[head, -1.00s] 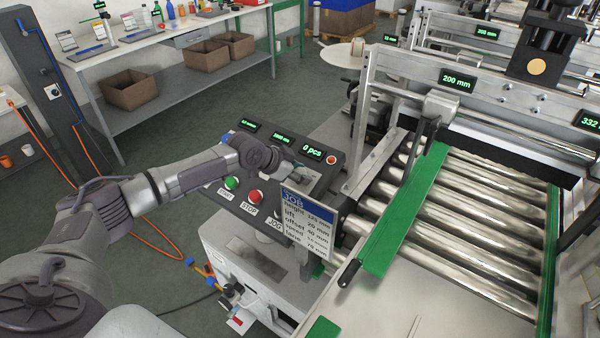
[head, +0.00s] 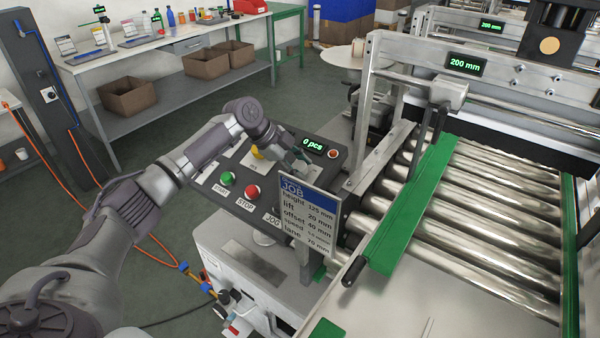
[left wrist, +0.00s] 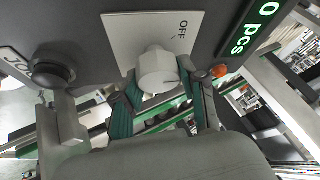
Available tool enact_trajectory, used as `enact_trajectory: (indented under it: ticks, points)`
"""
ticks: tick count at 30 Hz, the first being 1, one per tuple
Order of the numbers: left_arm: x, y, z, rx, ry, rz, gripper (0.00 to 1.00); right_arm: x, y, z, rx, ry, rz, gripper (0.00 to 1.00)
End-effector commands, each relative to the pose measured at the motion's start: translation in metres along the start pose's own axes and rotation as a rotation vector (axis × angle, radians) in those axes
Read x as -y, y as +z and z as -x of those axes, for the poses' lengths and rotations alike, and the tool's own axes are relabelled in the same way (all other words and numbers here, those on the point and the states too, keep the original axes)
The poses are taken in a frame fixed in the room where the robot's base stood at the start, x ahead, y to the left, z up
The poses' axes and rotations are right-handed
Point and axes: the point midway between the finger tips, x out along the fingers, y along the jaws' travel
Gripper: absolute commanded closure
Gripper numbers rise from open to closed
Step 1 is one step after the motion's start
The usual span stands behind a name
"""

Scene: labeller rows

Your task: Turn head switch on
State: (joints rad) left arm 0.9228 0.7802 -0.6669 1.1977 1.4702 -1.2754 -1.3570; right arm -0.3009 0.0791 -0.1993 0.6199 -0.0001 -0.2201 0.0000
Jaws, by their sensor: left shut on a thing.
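The head switch shows in the left wrist view as a pale faceted knob (left wrist: 158,72) in front of a white plate (left wrist: 145,38) marked OFF. My left gripper (left wrist: 162,106) has its green-padded fingers on both sides of the knob and is shut on it. In the head view, my left gripper (head: 298,158) is at the control panel, just below the "0 pcs" display (head: 312,145); the knob is hidden there by the gripper. I cannot tell the exact angle of the knob. My right gripper is not in view.
A JOB sign (head: 309,215) stands in front of the panel. A black JOG button (left wrist: 52,72) is close left of the gripper. Rollers (head: 460,220) lie to the right.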

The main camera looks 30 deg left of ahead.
Motion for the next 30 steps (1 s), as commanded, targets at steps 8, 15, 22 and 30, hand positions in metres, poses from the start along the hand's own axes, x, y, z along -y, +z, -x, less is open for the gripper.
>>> enact_trajectory:
  ticks: [8, 15, 22, 30]
  points:
    - [0.000, -0.001, -0.002, -0.002, 0.121, -0.232, 0.93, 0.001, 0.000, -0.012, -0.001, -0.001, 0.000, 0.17]
    - [-0.001, -0.001, -0.001, -0.001, 0.224, -0.428, 0.93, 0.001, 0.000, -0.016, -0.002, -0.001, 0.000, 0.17]
    - [-0.002, 0.000, 0.000, 0.001, 0.306, -0.586, 0.93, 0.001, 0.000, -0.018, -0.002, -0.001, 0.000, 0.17]
    - [-0.002, 0.001, 0.000, 0.001, 0.368, -0.704, 0.93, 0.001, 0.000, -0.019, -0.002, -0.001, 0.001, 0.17]
